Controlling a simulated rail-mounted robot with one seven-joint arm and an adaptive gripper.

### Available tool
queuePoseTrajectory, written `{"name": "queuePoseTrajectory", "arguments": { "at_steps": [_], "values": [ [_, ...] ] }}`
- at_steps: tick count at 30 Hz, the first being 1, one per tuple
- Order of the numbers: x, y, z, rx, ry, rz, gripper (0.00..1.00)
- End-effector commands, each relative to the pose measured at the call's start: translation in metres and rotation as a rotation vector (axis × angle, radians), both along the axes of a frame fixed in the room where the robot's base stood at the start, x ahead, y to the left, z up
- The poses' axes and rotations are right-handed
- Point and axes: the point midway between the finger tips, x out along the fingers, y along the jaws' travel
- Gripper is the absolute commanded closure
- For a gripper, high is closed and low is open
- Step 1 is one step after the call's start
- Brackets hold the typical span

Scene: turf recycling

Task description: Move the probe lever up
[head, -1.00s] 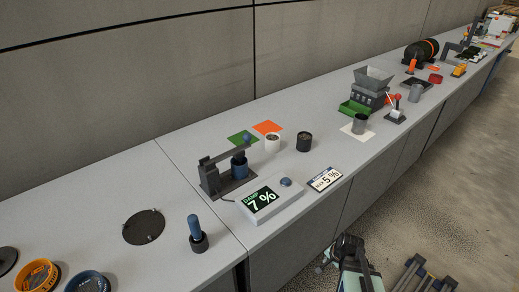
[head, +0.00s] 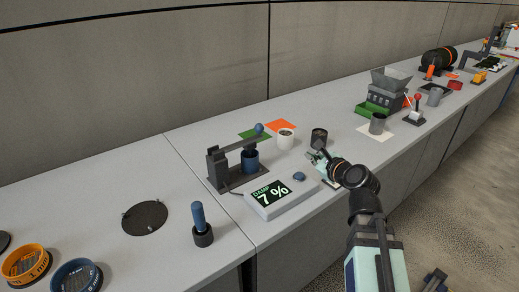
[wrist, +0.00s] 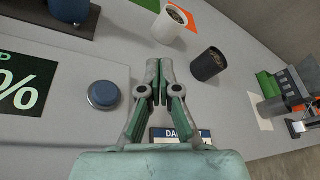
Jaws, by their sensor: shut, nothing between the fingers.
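The probe lever (head: 238,146) is a dark arm with a blue ball knob (head: 259,128) at its right end. It is hinged on a dark stand (head: 216,170) and slopes slightly up to the right, over a blue cup (head: 250,160). My gripper (head: 317,157) is over the bench to the right of the lever, apart from it. In the wrist view my gripper (wrist: 160,68) is shut and empty, between a blue button and a black cup. That view shows the lower part of the blue cup (wrist: 69,10) at top left; the lever is out of view.
A display box (head: 281,199) reading "DAMP 7 %" with a blue button (head: 299,176) stands before the lever. A white cup (head: 286,139) and black cup (head: 319,138) stand right of it. A card (wrist: 180,136) lies under my gripper. A blue-handled tool (head: 199,220) stands at left.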

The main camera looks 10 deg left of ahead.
Motion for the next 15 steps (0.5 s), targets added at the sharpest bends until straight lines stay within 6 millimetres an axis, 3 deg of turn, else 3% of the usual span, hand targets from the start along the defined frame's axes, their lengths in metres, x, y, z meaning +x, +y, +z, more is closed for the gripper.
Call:
{"name": "queuePoseTrajectory", "arguments": {
  "at_steps": [1,3,6,15],
  "values": [
    [-0.01,0.02,0.002,0.07,0.015,0.029,1.0],
    [-0.019,0.039,0.01,0.147,0.038,0.056,1.0],
    [-0.025,0.052,0.017,0.205,0.06,0.077,1.0],
    [-0.021,0.058,0.024,0.217,0.067,0.086,1.0]
  ]
}}
